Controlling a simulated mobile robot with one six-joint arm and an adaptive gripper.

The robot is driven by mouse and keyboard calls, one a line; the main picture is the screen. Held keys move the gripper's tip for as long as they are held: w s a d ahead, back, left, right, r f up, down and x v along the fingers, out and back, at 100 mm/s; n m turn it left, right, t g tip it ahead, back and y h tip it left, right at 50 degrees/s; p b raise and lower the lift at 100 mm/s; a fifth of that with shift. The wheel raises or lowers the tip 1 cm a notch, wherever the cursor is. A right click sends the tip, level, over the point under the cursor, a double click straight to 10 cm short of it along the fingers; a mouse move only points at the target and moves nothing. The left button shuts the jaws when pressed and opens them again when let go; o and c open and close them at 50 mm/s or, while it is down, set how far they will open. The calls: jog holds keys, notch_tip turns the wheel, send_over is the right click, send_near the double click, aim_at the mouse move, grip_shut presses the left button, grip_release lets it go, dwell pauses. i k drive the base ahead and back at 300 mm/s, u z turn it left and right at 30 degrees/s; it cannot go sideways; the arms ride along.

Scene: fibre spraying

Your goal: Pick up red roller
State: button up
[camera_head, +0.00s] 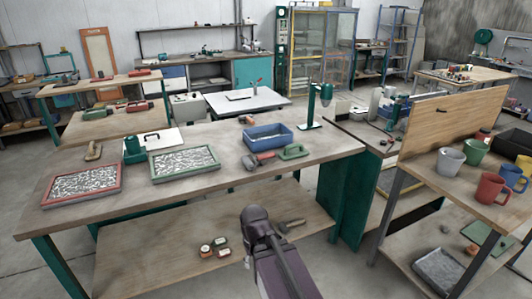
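A red tool with a dark end (258,159), which looks like the red roller, lies on the main workbench (320,147) in front of the blue tray. A green tool (293,152) lies just to its right. Part of my dark arm rises at the bottom centre, in front of the bench. My gripper's fingers do not show, so I cannot see their place relative to the red tool.
The blue tray (268,139), a red-framed tray (82,186) and a green-framed tray (184,162) stand on the bench. Small jars (213,247) sit on the lower shelf. A right-hand bench holds several mugs, including a red one (490,188). The bench's front right top is clear.

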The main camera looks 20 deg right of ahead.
aim_at(265, 156)
jog(key=z, duration=0.3)
jog(key=i, duration=1.15)
jog(key=z, duration=0.15)
